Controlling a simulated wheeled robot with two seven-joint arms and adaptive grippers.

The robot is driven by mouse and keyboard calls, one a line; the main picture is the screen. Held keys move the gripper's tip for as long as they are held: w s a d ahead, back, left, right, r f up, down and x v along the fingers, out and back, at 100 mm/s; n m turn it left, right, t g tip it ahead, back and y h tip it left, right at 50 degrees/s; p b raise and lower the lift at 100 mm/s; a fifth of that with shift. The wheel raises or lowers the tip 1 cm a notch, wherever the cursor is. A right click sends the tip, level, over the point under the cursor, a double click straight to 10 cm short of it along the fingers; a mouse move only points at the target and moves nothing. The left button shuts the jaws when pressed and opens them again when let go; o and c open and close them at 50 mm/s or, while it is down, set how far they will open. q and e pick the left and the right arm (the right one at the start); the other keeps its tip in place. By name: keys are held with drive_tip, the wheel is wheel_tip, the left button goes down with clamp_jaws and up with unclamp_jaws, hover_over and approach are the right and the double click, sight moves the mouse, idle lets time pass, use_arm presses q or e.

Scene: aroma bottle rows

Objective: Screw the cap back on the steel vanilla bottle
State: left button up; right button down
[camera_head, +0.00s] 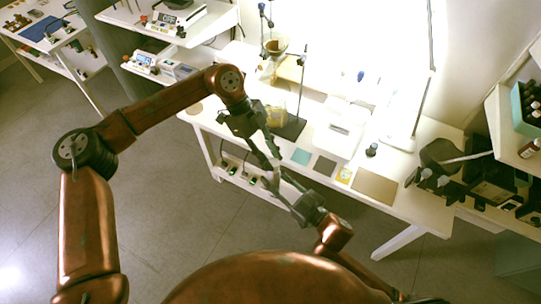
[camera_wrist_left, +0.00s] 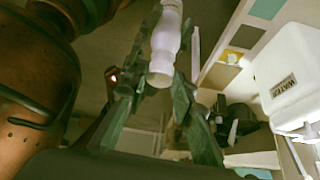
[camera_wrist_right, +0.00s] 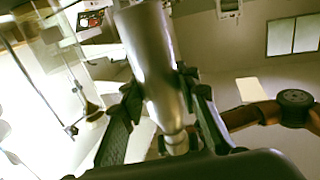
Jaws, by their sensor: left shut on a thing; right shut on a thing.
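My left gripper (camera_head: 272,162) reaches down from the left arm and is close to my right gripper (camera_head: 280,182) in front of the table. In the right wrist view the steel vanilla bottle (camera_wrist_right: 148,55), a shiny grey cylinder with a narrower end (camera_wrist_right: 177,142) near the palm, sits between the fingers of my right gripper, which is shut on it. In the left wrist view a pale, waisted piece that appears to be the cap (camera_wrist_left: 166,40) is between the fingers of my left gripper (camera_wrist_left: 158,100), shut on it. Whether cap and bottle touch is unclear; no label is readable.
The white table (camera_head: 405,195) behind the grippers holds a lab stand (camera_head: 290,128), a tan mat (camera_head: 375,187) and small coloured squares. A white container marked WATER (camera_wrist_left: 290,80) shows in the left wrist view. Dark equipment (camera_head: 490,180) stands right. Open floor lies in front.

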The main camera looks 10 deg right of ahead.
use_arm(q)
drive_tip(key=shift+f, duration=0.6)
idle(0.3)
